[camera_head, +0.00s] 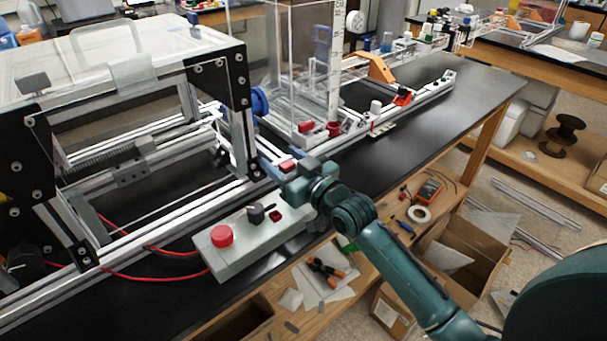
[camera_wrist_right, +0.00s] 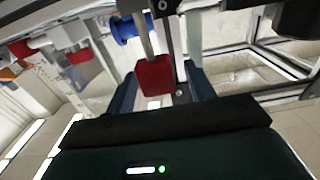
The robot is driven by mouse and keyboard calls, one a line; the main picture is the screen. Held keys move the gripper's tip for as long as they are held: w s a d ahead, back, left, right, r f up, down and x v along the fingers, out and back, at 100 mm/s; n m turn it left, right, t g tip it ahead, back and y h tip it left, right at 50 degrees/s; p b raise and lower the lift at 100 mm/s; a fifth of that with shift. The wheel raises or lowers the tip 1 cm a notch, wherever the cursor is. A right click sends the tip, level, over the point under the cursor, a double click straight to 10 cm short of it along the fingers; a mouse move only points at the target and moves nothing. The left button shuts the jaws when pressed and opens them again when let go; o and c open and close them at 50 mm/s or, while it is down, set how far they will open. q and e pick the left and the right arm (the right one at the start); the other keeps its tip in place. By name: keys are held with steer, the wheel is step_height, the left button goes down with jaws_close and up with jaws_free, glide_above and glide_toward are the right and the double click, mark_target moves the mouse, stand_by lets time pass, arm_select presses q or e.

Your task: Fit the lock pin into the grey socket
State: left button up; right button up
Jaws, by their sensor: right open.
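My right gripper (camera_head: 284,164) reaches in from the lower right and is at the front right corner of the extrusion frame, above the bench. In the right wrist view its two dark fingers (camera_wrist_right: 161,88) stand apart, one on each side of a red block (camera_wrist_right: 154,76) with a grey rod. This may be the lock pin; the block shows gaps to the fingers and does not look clamped. In the head view a red piece (camera_head: 287,166) shows between the fingers. I cannot make out the grey socket for certain. My left gripper is not in view.
A grey control box (camera_head: 240,250) with a red button (camera_head: 221,236) lies just in front of my right gripper. The extrusion frame (camera_head: 243,130) with a blue spool (camera_head: 259,101) stands behind and left. More red parts (camera_head: 334,128) sit behind. Black bench top (camera_head: 440,120) is free at right.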

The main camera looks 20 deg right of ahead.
steer(key=b+v, duration=0.1)
steer(key=v, duration=1.1)
steer(key=shift+s, duration=0.15)
steer(key=s+f+g, duration=0.1)
steer(key=s+f, duration=0.1)
steer(key=f, duration=0.2)
steer(key=s+a+f+g+h, duration=0.1)
steer(key=f, duration=0.3)
steer(key=s+a+f+m+g+h, duration=0.1)
steer(key=s+f, duration=0.1)
steer(key=f, duration=0.3)
steer(key=shift+s+a+f, duration=0.1)
steer(key=shift+s, duration=0.25)
steer(key=s+a+f+g, duration=0.3)
steer(key=s+f, duration=0.6)
steer(key=f, duration=0.1)
steer(key=shift+s+a+f+h, duration=0.2)
steer(key=shift+h, duration=0.2)
steer(key=shift+o, duration=0.4)
steer(key=shift+w+r, duration=0.1)
steer(key=shift+o, duration=0.2)
